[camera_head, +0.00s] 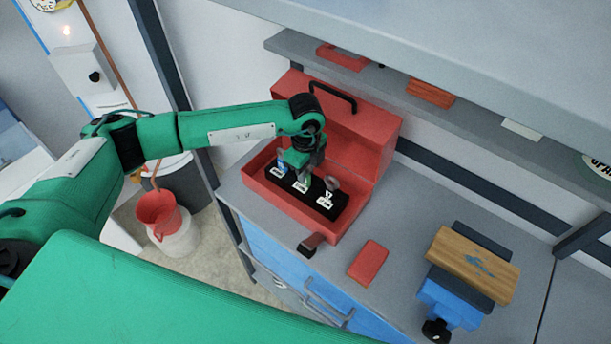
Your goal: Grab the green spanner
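An open red toolbox (383,160) stands on the grey workbench, its lid tilted back. Inside it is a black insert (315,206) with white labels and several upright tools. A small green piece, seemingly the green spanner (305,181), shows in the middle slot, mostly hidden by my gripper. A blue tool (283,167) stands to its left and a greyish-red one (332,183) to its right. My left gripper (302,170) points down into the toolbox, right at the green piece. Its fingers are too small and dark to tell whether they are closed on it. My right gripper is not in view.
A red block (368,262) lies on the workbench (397,225) before the toolbox. A blue vise (448,303) with a wooden board (473,264) is at the right. A grey shelf (465,115) runs above the bench.

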